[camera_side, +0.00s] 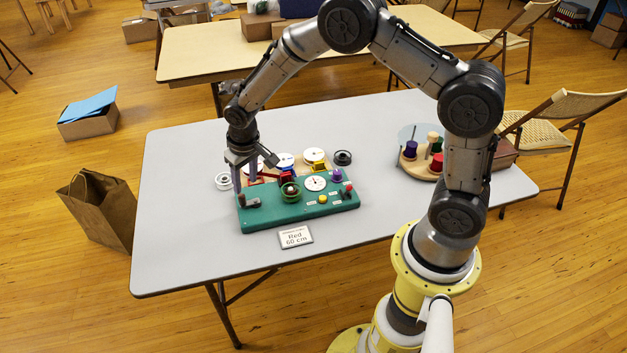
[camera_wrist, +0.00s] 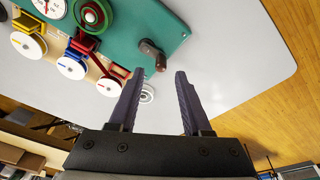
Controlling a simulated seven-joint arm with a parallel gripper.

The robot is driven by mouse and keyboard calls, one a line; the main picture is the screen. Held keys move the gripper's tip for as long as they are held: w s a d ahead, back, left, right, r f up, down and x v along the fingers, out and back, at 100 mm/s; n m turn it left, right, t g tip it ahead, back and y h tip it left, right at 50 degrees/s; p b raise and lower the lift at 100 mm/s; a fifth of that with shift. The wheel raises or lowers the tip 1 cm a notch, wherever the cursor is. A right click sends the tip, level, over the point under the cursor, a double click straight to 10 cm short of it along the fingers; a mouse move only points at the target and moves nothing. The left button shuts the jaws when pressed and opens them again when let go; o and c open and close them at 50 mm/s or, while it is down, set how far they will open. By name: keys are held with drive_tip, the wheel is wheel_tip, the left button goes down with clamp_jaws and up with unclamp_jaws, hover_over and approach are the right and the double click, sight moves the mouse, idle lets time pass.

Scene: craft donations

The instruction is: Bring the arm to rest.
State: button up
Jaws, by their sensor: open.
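My gripper (camera_side: 246,184) hangs over the left end of a green device (camera_side: 290,217) on the grey table (camera_side: 190,240). In the wrist view my gripper (camera_wrist: 158,73) has its two fingers wide apart with nothing between the tips. A dark crank with a brown knob (camera_wrist: 160,63) lies just beyond the fingertips in that view. A white ring (camera_wrist: 147,96) shows on the table past the left finger. The green device carries a white dial (camera_side: 316,183) and a green wheel. Whether the fingers touch the device cannot be told.
Behind the device stand red, blue and yellow holders with white discs (camera_side: 314,155). A black ring (camera_side: 342,158) lies nearby. A "Red 60 cm" card (camera_side: 296,236) is in front. A round wooden tray (camera_side: 412,169) with coloured spools stands right.

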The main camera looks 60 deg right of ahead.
sight(241, 195)
drive_tip(key=w+g, duration=0.2)
drive_tip(key=w, duration=0.1)
drive_tip(key=shift+d+y, duration=0.2)
drive_tip(key=shift+y, duration=0.2)
drive_tip(key=shift+w+d+f, duration=0.1)
drive_tip(key=shift+d+f, duration=0.1)
drive_tip(key=shift+f, duration=3.9)
